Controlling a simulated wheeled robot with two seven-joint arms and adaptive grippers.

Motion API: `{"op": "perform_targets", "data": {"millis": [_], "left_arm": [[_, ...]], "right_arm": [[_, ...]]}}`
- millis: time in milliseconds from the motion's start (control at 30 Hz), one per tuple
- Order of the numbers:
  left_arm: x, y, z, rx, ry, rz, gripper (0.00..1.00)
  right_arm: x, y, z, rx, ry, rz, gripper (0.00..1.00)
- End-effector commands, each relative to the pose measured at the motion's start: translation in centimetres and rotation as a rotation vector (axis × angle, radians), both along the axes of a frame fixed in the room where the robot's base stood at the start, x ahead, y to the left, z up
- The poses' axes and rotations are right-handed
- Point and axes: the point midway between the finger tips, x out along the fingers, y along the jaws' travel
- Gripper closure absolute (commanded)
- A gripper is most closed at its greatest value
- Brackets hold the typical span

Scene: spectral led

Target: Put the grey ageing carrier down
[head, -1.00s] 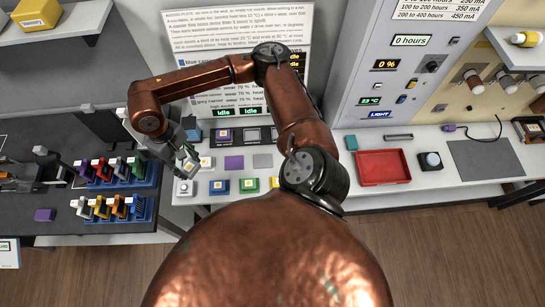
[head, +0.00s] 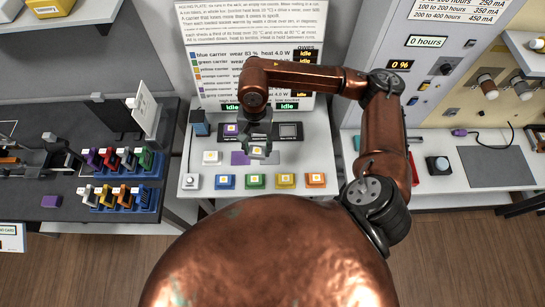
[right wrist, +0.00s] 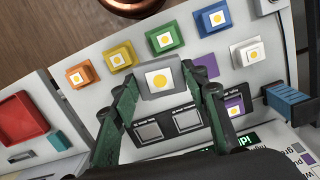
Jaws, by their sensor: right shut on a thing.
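The grey carrier (head: 258,151), a small block with a white top and a yellow dot, is between the fingers of my right gripper (head: 259,146). In the right wrist view the carrier (right wrist: 160,80) sits between the two green fingertips (right wrist: 163,88), which are shut on it. It is over the white bench (head: 330,170), by the right side of a flat purple patch (head: 239,158) and in front of the sockets. Whether its underside touches the bench cannot be told. My left gripper is not in view.
Blue (head: 225,181), green (head: 256,181), yellow (head: 286,180) and orange (head: 316,180) carriers line the bench front. A white carrier (head: 212,157) stands left of the purple patch. A purple carrier (head: 231,129) sits at the back beside empty sockets (right wrist: 148,131).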

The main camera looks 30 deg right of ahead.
Motion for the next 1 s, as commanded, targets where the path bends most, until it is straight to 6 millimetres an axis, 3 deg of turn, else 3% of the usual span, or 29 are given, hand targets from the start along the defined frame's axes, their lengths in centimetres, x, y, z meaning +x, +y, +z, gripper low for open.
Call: {"op": "perform_targets", "data": {"millis": [300, 1000], "left_arm": [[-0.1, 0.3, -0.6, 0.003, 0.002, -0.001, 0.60], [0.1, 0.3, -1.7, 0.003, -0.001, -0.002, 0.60]], "right_arm": [[-2.2, 0.7, -1.8, 0.001, 0.001, -0.732, 0.88], [-5.4, 2.5, -4.1, 0.001, 0.002, -2.237, 0.88]]}}
